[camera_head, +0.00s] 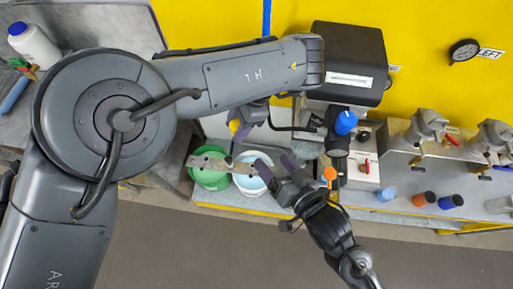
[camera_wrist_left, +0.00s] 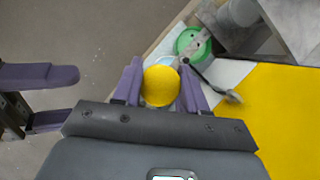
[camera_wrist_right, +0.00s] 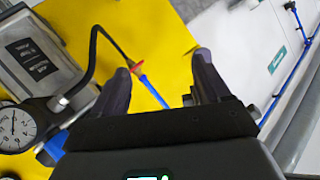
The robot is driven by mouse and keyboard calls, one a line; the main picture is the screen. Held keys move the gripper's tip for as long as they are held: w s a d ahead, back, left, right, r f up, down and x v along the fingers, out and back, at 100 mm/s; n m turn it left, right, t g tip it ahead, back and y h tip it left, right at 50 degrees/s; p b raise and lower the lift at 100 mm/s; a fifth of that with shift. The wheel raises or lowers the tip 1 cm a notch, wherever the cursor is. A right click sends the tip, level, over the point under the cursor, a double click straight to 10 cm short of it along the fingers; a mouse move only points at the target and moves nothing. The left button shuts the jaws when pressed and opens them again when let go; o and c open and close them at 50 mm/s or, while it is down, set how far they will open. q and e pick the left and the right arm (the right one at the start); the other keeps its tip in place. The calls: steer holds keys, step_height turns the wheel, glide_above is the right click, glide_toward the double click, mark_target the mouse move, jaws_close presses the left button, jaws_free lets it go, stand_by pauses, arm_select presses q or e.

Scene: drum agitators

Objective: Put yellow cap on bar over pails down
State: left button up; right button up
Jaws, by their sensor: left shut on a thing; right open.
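The yellow cap (camera_wrist_left: 160,86) is between the purple fingers of my left gripper (camera_head: 240,128), which is shut on it. In the head view only a small yellow part of the cap (camera_head: 234,126) shows. The grey metal bar (camera_head: 208,163) lies across the tops of the green pail (camera_head: 211,181) and the white pail (camera_head: 250,184). The cap is behind the bar in the head view, apart from it. My right gripper (camera_head: 275,163) is open and empty, beside the white pail. Its spread fingers also show in the right wrist view (camera_wrist_right: 163,85).
A black box (camera_head: 343,60) and a blue-capped device (camera_head: 345,122) stand behind and right of the pails. Metal valves (camera_head: 428,124) and several coloured caps (camera_head: 423,198) sit on the right counter. A white bottle (camera_head: 33,45) stands far left. The floor in front is clear.

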steer(key=w+a+r+n+y, duration=0.3)
steer(key=w+a+r, duration=0.2)
steer(key=w+a, duration=0.2)
steer(key=shift+w+a+r+t, duration=0.2)
steer(key=shift+a+t, duration=0.2)
steer(key=shift+a, duration=0.6)
steer(key=shift+s+a+n, duration=0.15)
steer(key=shift+a+n, duration=0.05)
steer(key=shift+n, duration=0.1)
steer(key=c, duration=0.9)
steer(key=shift+r, duration=0.1)
steer(key=shift+o, duration=0.2)
steer(key=o, duration=0.8)
steer(key=shift+o, duration=0.3)
